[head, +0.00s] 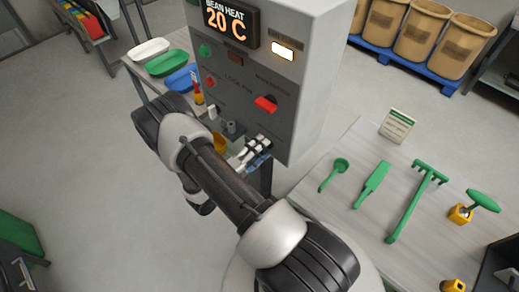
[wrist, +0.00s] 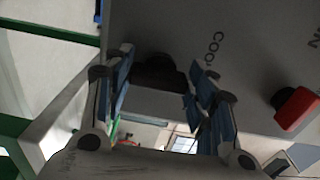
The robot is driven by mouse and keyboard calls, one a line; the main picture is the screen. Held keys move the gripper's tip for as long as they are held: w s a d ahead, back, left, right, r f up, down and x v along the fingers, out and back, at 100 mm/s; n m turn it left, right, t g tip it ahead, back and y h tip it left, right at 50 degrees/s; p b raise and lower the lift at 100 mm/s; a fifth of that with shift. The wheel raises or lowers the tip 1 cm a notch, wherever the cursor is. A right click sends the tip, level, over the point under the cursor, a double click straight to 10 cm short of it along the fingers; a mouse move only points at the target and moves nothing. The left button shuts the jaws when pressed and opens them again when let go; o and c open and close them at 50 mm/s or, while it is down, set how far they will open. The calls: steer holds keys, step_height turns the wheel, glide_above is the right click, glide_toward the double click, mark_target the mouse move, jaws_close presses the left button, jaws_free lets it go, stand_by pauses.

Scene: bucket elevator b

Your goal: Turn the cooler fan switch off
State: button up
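The control panel (head: 298,85) is a grey upright cabinet with a lit display reading 20 C. In the wrist view, a dark switch knob (wrist: 160,72) sits on the panel beside a partly visible label starting "Coo". My gripper (wrist: 160,95) is open, with blue-padded fingers on either side of this knob; contact cannot be told. In the head view, my gripper (head: 255,150) is at the panel's lower front, and my arm covers part of that area. The knob's on or off position is not clear.
A red switch (head: 266,103) sticks out of the panel close to my gripper; it also shows in the wrist view (wrist: 297,109). A table (head: 335,215) with green tools stands at the right. Trays (head: 166,63) lie on a bench behind left.

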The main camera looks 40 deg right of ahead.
steer(key=o, duration=0.4)
steer(key=shift+o, duration=0.2)
steer(key=s+a, duration=0.1)
steer(key=a, duration=1.1)
